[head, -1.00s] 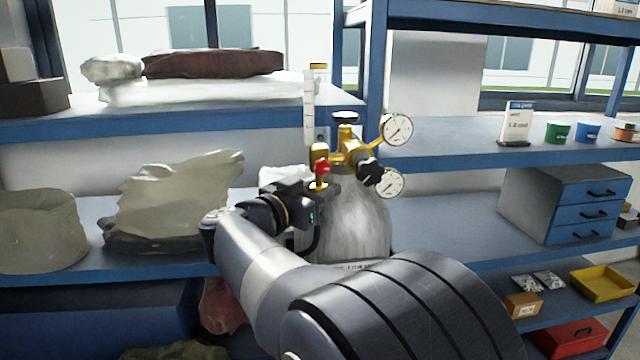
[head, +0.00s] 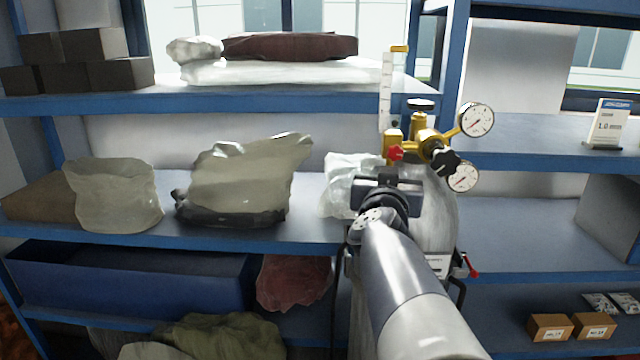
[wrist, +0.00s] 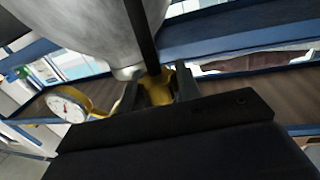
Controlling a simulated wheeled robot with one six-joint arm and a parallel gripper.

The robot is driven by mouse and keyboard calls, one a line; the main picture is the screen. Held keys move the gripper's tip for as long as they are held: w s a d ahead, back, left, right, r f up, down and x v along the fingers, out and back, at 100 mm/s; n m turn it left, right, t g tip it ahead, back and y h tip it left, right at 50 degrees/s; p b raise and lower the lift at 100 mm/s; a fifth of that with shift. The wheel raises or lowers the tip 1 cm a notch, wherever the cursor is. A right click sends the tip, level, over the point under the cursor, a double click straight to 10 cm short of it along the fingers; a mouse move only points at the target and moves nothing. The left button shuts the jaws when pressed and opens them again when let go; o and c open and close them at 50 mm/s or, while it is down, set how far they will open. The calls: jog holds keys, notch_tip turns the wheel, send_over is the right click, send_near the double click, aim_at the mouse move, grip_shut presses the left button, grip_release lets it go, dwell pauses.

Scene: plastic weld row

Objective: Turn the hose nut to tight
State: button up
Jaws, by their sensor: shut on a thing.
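The hose nut (wrist: 157,88) is a small brass piece at the end of a black hose (wrist: 139,28), seen in the wrist view. My gripper (wrist: 156,92) has one dark finger on each side of it and is shut on it. In the head view my gripper (head: 388,180) is just below the brass regulator (head: 428,138) and its red knob (head: 396,153). There my gripper hides the nut. I cannot tell from the views how tight the nut is.
A grey gas cylinder (head: 440,215) stands directly behind my arm. Two round gauges (head: 477,120) and a black knob (head: 445,160) stick out right of my gripper. A clear flow tube (head: 387,90) rises above. Plastic-wrapped bundles (head: 250,175) lie on the left shelf.

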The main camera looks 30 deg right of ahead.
jog(key=shift+f+n+t+y+b, duration=0.2)
jog(key=shift+n+t+y+b, duration=0.65)
jog(key=shift+b, duration=2.15)
jog(key=y+b, duration=0.1)
jog(key=b, duration=0.3)
jog(key=n+t+y+b, duration=0.1)
jog(key=b, duration=0.4)
jog(key=shift+w+d+f+n+y, duration=0.1)
jog(key=shift+n+y, duration=0.15)
jog(key=shift+y, duration=0.1)
jog(key=n+t+y+b, duration=0.1)
jog(key=b, duration=0.3)
jog(key=shift+y, duration=0.4)
jog(key=shift+n+t+y+b, duration=0.25)
jog(key=shift+n+y+b, duration=0.7)
jog(key=shift+b, duration=0.5)
jog(key=o, duration=1)
jog(key=shift+r, duration=0.25)
jog(key=shift+c, duration=0.2)
jog(key=shift+s, duration=0.2)
jog(key=b+v, duration=0.1)
jog(key=v, duration=0.9)
jog(key=shift+s+a+b, duration=0.2)
jog(key=shift+s+b, duration=0.05)
jog(key=shift+b, duration=0.1)
